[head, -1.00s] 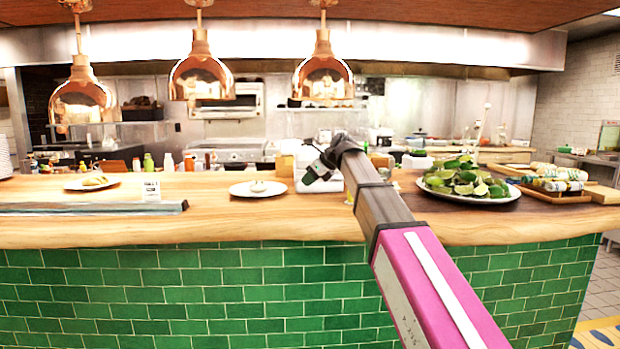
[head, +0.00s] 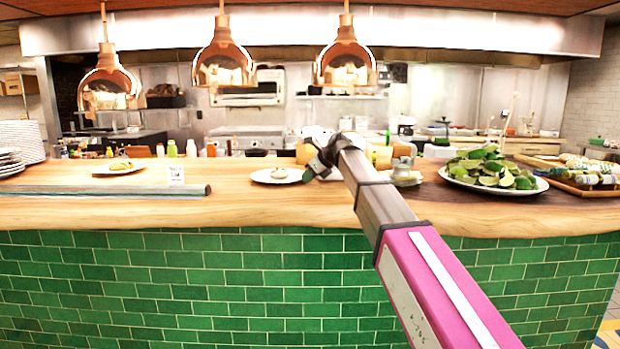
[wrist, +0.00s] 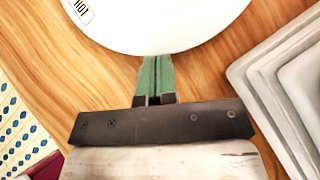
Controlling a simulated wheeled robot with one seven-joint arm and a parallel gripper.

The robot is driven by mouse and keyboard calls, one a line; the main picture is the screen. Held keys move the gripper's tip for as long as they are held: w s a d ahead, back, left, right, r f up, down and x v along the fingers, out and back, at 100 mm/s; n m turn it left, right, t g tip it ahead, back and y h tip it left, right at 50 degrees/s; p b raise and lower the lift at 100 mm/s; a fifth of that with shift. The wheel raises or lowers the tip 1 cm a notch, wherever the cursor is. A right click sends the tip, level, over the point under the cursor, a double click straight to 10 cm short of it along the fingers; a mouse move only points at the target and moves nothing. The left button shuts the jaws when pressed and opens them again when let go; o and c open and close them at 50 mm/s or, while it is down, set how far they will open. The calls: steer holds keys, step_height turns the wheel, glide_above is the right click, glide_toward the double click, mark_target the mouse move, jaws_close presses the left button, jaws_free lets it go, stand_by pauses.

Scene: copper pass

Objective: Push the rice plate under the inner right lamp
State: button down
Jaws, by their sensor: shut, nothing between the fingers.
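The white plate (head: 268,178) with a small pale mound sits on the wooden counter, just left of my gripper (head: 313,172) in the head view. In the wrist view a white plate (wrist: 165,22) fills the top, with a "HOT" marking at its left. My gripper (wrist: 157,62) is shut and empty, its green fingers pointing at the plate's near rim. The tips look at or very near the rim; I cannot tell if they touch. Three copper lamps hang in view: left (head: 110,85), middle (head: 224,65) and right (head: 345,65). The plate is between the middle and right ones in the picture.
Another plate (head: 122,168) with food sits farther left, behind a long grey bar (head: 110,191). Stacked pale square dishes (wrist: 262,85) lie close right of my gripper. A lime platter (head: 490,180) stands right. Plate stacks (head: 20,140) are at far left.

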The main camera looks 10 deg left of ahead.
steer(key=w+a, duration=0.2)
steer(key=a, duration=0.6)
steer(key=w+a, duration=0.3)
steer(key=a, duration=0.6)
steer(key=w+a, duration=0.2)
steer(key=a, duration=0.7)
steer(key=shift+w+a, duration=0.1)
steer(key=shift+w, duration=0.15)
